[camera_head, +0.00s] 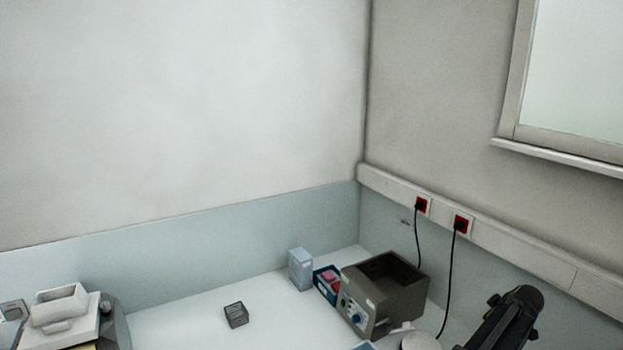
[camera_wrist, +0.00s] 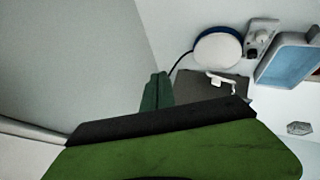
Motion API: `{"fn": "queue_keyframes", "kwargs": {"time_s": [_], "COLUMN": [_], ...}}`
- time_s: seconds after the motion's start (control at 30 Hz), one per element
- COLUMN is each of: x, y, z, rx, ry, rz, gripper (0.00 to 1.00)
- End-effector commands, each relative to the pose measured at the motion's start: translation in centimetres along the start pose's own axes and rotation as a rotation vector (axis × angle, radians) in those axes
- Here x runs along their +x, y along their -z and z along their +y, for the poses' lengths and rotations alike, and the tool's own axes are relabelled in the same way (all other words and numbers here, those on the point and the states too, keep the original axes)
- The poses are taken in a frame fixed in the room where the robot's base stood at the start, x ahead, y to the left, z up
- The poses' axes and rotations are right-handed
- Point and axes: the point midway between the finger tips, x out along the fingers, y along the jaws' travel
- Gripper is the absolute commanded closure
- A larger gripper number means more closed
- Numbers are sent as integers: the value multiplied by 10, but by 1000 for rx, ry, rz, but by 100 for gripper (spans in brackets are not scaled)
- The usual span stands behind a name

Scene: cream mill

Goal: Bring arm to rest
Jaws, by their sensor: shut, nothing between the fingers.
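My gripper (camera_wrist: 156,90) shows in the wrist view as dark green fingers close together, just beyond a black edge and a broad green part of my gripper. No object shows between the fingers. The fingers point toward a grey box-like surface and a white round plate, apart from them as far as I can tell. In the head view a black arm-like part stands at the bottom right; my gripper's fingertips cannot be made out there.
A grey open-topped bath (camera_head: 408,298), a pale box (camera_head: 301,269) and a small dark block (camera_head: 235,315) stand on the white bench (camera_head: 185,325). A white device (camera_head: 65,309) is at left. The wrist view shows a round plate (camera_wrist: 218,50) and blue tray (camera_wrist: 290,60).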

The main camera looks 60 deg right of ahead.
Motion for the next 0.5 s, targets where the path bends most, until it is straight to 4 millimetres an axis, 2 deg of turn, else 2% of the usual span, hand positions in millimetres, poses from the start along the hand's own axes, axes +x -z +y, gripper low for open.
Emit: {"fn": "queue_keyframes", "kwargs": {"time_s": [0.03, 0.27, 0.37, 0.5], "x": [0, 12, 19, 29], "y": [0, 38, 59, 97], "z": [0, -21, -33, -58], "rx": [0, -6, -9, -16], "ry": [0, 37, 57, 93], "rz": [0, 11, 18, 26], "gripper": [100, 100, 100, 100]}}
